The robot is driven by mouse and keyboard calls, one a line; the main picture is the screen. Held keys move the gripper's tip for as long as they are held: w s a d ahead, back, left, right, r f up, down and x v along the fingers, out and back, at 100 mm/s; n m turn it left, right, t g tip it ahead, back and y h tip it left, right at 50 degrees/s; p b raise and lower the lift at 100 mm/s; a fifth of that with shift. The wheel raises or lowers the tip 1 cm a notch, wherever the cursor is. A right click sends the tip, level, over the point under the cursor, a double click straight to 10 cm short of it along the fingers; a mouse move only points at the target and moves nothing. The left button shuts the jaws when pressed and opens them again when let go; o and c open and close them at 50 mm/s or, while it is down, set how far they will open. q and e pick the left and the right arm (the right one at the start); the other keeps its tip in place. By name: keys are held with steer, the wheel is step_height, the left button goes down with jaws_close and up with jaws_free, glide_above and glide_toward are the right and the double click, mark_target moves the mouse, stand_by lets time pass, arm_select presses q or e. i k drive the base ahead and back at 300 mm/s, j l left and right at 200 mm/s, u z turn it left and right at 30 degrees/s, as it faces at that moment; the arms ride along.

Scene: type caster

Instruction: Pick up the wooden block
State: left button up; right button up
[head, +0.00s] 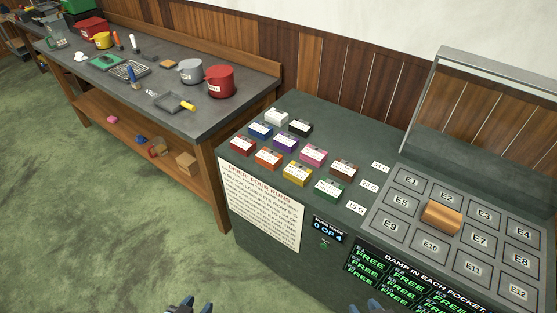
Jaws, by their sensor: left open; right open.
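A wooden block (441,215), orange-brown with a rounded top, sits on the grey grid of labelled pockets (402,206) at the right, where it covers the spot between E5 and E7. Nothing is touching it. My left gripper (180,307) shows only its tips at the bottom edge, over the green floor; it is open and empty. My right gripper (374,306) also shows only its tips at the bottom edge, in front of the cabinet, below and left of the block; it is open.
Several coloured labelled blocks (297,174) stand on the dark cabinet top (335,130) left of the grid. A raised clear panel with a grey frame (490,61) stands behind the grid. A workbench (225,76) with pots and tools stands at the left. Open floor (90,220) lies before it.

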mark_target(449, 220)
steer(key=z, duration=1.35)
